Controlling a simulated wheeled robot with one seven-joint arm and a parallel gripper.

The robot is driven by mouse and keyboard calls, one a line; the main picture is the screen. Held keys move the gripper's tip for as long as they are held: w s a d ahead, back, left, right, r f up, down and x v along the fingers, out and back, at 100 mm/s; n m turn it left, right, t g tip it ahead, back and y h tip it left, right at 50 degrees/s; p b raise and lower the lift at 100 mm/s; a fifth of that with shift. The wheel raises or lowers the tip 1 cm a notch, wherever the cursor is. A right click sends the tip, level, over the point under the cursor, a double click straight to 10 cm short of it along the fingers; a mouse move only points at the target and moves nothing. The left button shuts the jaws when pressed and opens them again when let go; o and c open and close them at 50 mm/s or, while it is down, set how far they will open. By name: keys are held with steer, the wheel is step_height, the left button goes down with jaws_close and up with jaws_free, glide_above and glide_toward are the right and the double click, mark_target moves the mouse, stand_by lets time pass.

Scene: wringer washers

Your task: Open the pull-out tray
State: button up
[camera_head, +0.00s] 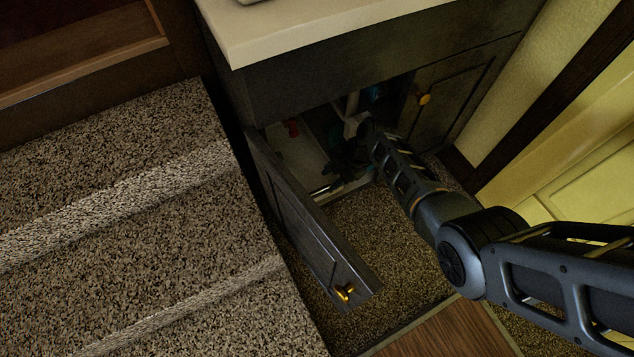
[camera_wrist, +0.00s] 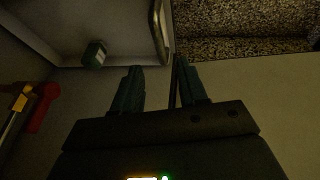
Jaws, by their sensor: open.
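The pull-out tray (camera_head: 292,158) is pale and sits low inside the dark cabinet, near the open door's hinge side. A shiny metal handle (camera_head: 327,188) shows at its front edge. In the wrist view the handle (camera_wrist: 161,30) lies just beyond my fingertips, along the tray's edge. My gripper (camera_wrist: 158,64) is open, with a thin dark edge visible between its fingers; I cannot tell whether they touch it. In the head view my gripper (camera_head: 345,165) is dark and reaches into the cabinet opening by the tray's front.
The left cabinet door (camera_head: 310,228) stands open with a brass knob; the right door (camera_head: 445,95) looks shut. Carpeted steps (camera_head: 130,220) rise at left; carpet lies in front.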

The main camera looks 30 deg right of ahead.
mark_target(318, 191)
steer(key=b+x, duration=0.4)
steer(key=x, duration=0.3)
steer(key=shift+w+a+f, duration=0.1)
steer(key=shift+w+f, duration=0.05)
steer(key=shift+f, duration=0.2)
steer(key=shift+c, duration=0.3)
jaws_close()
